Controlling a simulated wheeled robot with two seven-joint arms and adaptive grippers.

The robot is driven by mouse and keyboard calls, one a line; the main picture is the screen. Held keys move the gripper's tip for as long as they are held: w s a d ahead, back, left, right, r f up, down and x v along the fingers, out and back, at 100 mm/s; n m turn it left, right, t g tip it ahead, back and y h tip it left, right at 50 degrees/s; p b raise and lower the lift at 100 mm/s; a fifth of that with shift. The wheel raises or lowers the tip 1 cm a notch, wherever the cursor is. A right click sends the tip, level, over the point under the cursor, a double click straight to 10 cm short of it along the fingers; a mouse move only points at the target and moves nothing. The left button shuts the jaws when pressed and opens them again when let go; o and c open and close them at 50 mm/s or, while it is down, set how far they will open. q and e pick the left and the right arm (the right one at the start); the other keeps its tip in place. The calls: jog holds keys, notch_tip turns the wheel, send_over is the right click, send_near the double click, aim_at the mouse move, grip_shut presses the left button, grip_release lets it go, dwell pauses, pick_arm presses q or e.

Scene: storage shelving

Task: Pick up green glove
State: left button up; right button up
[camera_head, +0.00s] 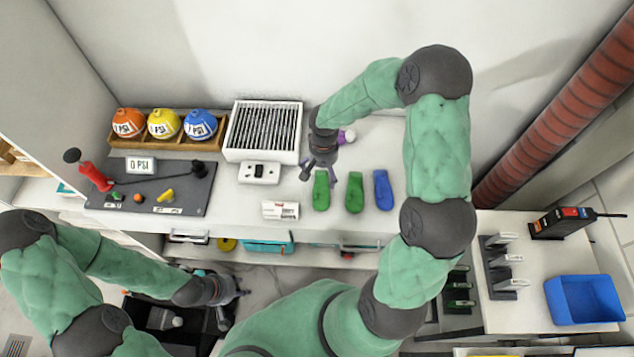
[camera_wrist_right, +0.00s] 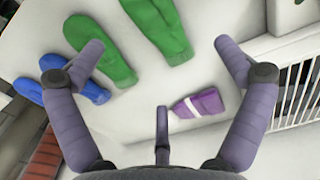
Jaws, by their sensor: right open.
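Two green gloves lie on the white shelf top, a left one (camera_head: 321,193) and a middle one (camera_head: 354,194). Both also show in the right wrist view, one at the top (camera_wrist_right: 160,27) and one left of it (camera_wrist_right: 108,52). A blue glove (camera_head: 383,192) lies to their right. My right gripper (camera_head: 321,176) is open and empty, above the shelf at the far end of the left green glove. In the right wrist view its spread fingers (camera_wrist_right: 160,72) hold nothing. My left gripper (camera_head: 230,304) is low at the front, over a dark bin, its fingers apart and empty.
A purple object (camera_wrist_right: 196,103) lies near the right gripper. A white vented box (camera_head: 263,130), a socket block (camera_head: 259,173) and a small white box (camera_head: 280,210) stand left of the gloves. A blue bin (camera_head: 584,300) is at the right.

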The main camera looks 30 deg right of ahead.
jog(key=b, duration=0.1)
send_over(325, 187)
jog(key=f, duration=0.4)
jog(key=shift+w+a+f, duration=0.2)
jog(key=shift+a+f, duration=0.1)
jog(key=shift+f, duration=0.05)
jog(key=shift+s+d+f+b, duration=0.15)
jog(key=shift+f+b, duration=0.3)
jog(key=shift+f, duration=0.9)
jog(key=shift+s+d+f+b, duration=0.1)
jog(key=shift+f+b, duration=0.3)
jog(key=shift+f, duration=0.9)
jog(key=c, duration=1.1)
